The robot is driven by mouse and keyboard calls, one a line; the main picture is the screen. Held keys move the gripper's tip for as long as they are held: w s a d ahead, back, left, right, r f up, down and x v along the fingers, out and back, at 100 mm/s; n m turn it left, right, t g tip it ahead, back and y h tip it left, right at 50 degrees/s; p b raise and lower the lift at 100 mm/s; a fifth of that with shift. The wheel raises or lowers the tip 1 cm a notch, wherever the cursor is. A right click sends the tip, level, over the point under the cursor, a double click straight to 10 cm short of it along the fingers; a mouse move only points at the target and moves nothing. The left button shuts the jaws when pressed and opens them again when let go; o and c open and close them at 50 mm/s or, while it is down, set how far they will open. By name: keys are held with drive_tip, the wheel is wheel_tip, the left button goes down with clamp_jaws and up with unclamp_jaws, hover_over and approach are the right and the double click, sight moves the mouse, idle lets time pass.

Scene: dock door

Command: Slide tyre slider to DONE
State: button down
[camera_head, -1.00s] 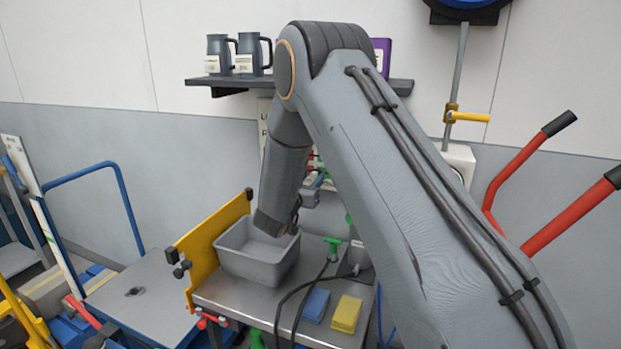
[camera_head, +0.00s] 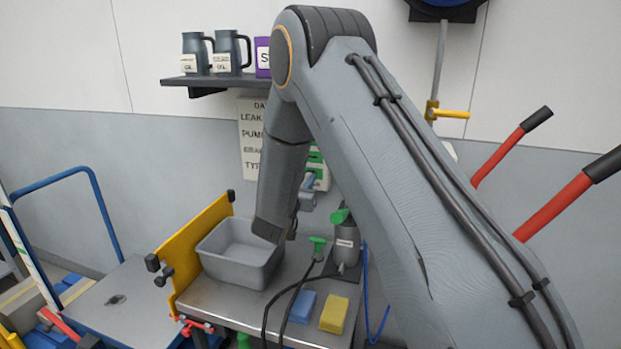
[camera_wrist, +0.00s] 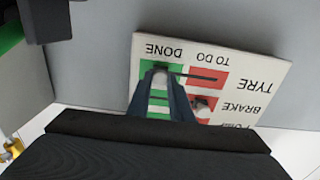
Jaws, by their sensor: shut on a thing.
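The status board (camera_wrist: 240,75) shows upside down in the wrist view, with a green DONE column, a red TO DO column and the rows TYRE, BRAKE and a partly hidden one. My gripper (camera_wrist: 162,82) is shut on the tyre slider (camera_wrist: 160,76), a pale knob at the green DONE end of the TYRE row. The dark slot (camera_wrist: 205,78) runs bare across the red field. The brake slider (camera_wrist: 203,102) sits in the red TO DO field. My fingers hide part of the green column. In the head view the board (camera_head: 252,137) is partly behind my arm.
A shelf (camera_head: 235,80) with mugs is above. Red handles (camera_head: 555,205) stand at right.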

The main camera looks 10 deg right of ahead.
drive_tip(key=c, duration=1.6)
unclamp_jaws()
drive_tip(key=shift+d, duration=0.25)
drive_tip(key=shift+s+a, duration=0.15)
drive_tip(key=shift+s+a, duration=0.25)
drive_tip(key=shift+s, duration=0.05)
drive_tip(key=b+v, duration=0.2)
drive_tip(key=v, duration=0.4)
drive_tip(key=shift+s+a, duration=0.15)
drive_tip(key=shift+s, duration=0.25)
